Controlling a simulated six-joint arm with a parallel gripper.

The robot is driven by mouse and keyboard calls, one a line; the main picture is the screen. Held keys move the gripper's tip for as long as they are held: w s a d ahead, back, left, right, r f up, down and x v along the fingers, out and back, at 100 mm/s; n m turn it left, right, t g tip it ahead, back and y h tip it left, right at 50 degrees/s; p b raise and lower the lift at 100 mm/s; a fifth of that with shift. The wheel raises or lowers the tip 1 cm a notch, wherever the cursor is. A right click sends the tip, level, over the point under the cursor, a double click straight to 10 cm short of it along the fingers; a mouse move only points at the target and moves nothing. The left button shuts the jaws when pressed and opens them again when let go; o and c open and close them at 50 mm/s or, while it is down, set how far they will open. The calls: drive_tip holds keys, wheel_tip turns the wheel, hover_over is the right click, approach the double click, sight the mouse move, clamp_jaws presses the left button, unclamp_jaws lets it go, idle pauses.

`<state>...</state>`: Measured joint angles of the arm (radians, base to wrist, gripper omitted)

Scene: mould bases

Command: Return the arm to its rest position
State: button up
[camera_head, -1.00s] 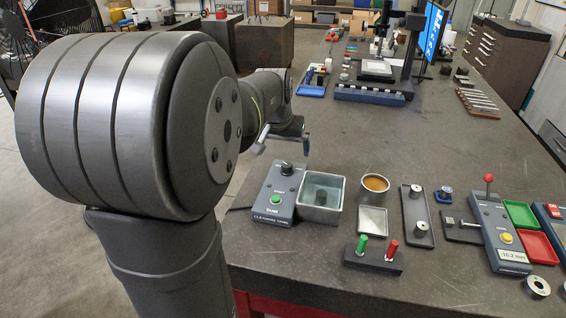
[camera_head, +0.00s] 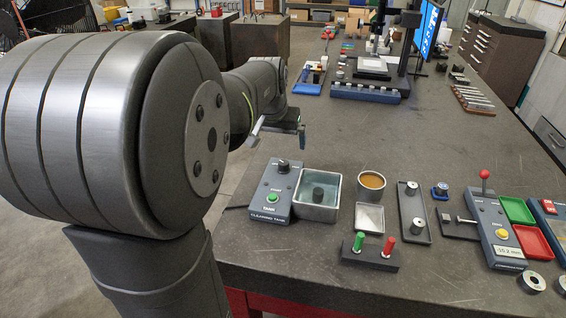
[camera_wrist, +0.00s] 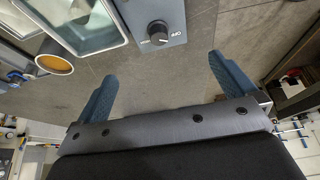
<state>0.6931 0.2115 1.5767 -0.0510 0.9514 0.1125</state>
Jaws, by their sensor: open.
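My gripper (camera_head: 279,133) hangs above the left edge of the bench (camera_head: 420,125), behind and above the cleaning tank's control box. In the wrist view its two blue fingers stand wide apart, with nothing between them (camera_wrist: 165,85). The control box (camera_head: 271,190) has a black knob and a green button. The metal tank (camera_head: 318,212) beside it holds liquid and a dark round piece. In the wrist view the control box (camera_wrist: 170,10) and the tank (camera_wrist: 105,12) lie beyond the fingertips. My upper arm fills the left of the head view.
A round cup of amber liquid (camera_head: 371,183), a square tray (camera_head: 370,218) and a stand with green and red pegs (camera_head: 370,258) are right of the tank. A long plate (camera_head: 414,228) and a gauge box (camera_head: 495,235) stand farther right. The middle of the bench is clear.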

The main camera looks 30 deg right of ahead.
drive_tip(key=v, duration=0.7)
drive_tip(key=shift+r, duration=0.35)
drive_tip(key=shift+s+a, duration=0.1)
